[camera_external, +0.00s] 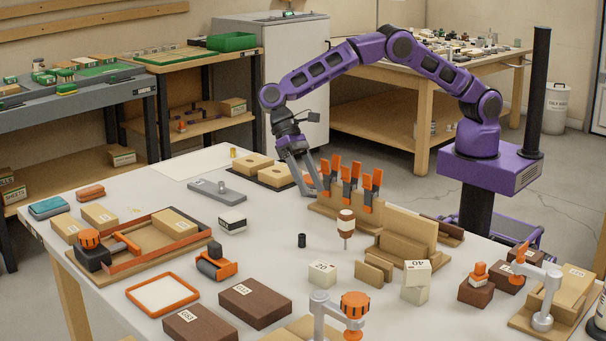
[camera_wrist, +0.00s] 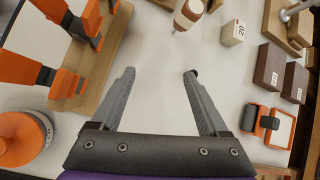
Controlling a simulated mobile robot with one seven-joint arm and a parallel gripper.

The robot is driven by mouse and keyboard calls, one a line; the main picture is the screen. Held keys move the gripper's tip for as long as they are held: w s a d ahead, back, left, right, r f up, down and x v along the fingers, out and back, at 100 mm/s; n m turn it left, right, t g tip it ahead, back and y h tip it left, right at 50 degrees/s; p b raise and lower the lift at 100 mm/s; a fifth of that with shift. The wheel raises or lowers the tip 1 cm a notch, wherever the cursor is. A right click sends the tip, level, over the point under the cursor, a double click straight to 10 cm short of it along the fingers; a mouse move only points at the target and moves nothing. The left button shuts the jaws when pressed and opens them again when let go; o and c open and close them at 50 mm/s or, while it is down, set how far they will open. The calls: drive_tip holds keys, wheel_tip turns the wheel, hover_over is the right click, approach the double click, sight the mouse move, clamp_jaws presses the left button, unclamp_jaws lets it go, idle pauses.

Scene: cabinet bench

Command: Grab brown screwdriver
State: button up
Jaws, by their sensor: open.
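The brown screwdriver (camera_external: 346,220) has a brown and white handle and stands upright, handle up, in front of the wooden rack in the external view. In the wrist view the screwdriver (camera_wrist: 188,12) shows at the top edge, beyond the fingertips, with its upper part cut off. My gripper (camera_external: 312,187) is left of the orange-handled tools, above the bench. In the wrist view my gripper (camera_wrist: 160,74) is open, with nothing between its fingers. The gripper and the screwdriver are apart.
A wooden rack (camera_external: 325,207) with several orange-and-grey tools (camera_wrist: 82,20) stands close beside my gripper. Wooden blocks (camera_external: 405,235) stand right of the screwdriver. A small black cylinder (camera_external: 301,240) and a white numbered block (camera_external: 322,273) stand nearby. Bare tabletop lies left of the screwdriver.

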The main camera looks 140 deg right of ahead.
drive_tip(key=m+y, duration=0.3)
drive_tip(key=m+t+y+b, duration=0.1)
drive_tip(key=m+t+y, duration=0.1)
drive_tip(key=m+y, duration=0.1)
approach(351, 227)
drive_tip(key=x, duration=0.6)
drive_tip(key=shift+a+r, duration=0.1)
drive_tip(key=shift+r, duration=0.1)
drive_tip(key=shift+n+g, duration=0.3)
drive_tip(key=b+x, duration=0.1)
drive_tip(key=x, duration=0.4)
drive_tip(key=shift+w+f, duration=0.15)
drive_tip(key=shift+f, duration=0.1)
clamp_jaws()
